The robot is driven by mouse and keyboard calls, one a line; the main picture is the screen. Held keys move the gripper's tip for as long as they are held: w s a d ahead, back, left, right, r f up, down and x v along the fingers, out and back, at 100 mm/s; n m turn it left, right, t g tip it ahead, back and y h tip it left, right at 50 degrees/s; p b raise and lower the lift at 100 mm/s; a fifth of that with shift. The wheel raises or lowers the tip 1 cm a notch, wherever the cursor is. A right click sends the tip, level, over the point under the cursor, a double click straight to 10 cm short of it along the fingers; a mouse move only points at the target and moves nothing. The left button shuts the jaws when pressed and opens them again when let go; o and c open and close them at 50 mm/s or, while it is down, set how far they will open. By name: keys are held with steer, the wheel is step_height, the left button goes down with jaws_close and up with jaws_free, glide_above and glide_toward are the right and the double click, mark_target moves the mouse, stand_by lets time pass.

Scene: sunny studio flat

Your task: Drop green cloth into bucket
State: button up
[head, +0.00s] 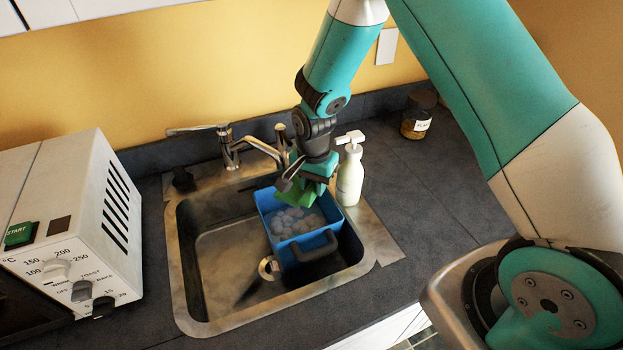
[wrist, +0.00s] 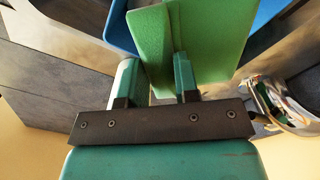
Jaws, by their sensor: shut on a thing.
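My gripper (head: 309,183) is above the blue bucket (head: 315,245), which stands in the sink and holds pale foam or suds. The green cloth (head: 296,192) hangs from the gripper over the far part of the bucket. In the wrist view, my gripper (wrist: 155,78) is shut on the green cloth (wrist: 195,35), which spreads out beyond the fingers. A strip of the blue bucket (wrist: 117,27) shows behind the cloth. The cloth hides part of the bucket's opening, and I cannot tell whether its lower edge touches the bucket.
The metal sink (head: 190,290) has bare room left of the bucket. A faucet (head: 232,150) stands behind it. A white pump bottle (head: 350,175) stands close right of my gripper. A toaster oven (head: 75,215) is at left, a jar (head: 415,123) at back right.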

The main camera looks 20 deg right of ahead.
steer(key=shift+f+b, duration=1.85)
steer(key=shift+f, duration=0.95)
steer(key=o, duration=1)
step_height(320, 180, up, 18)
steer(key=b, duration=0.3)
steer(key=shift+f, duration=0.25)
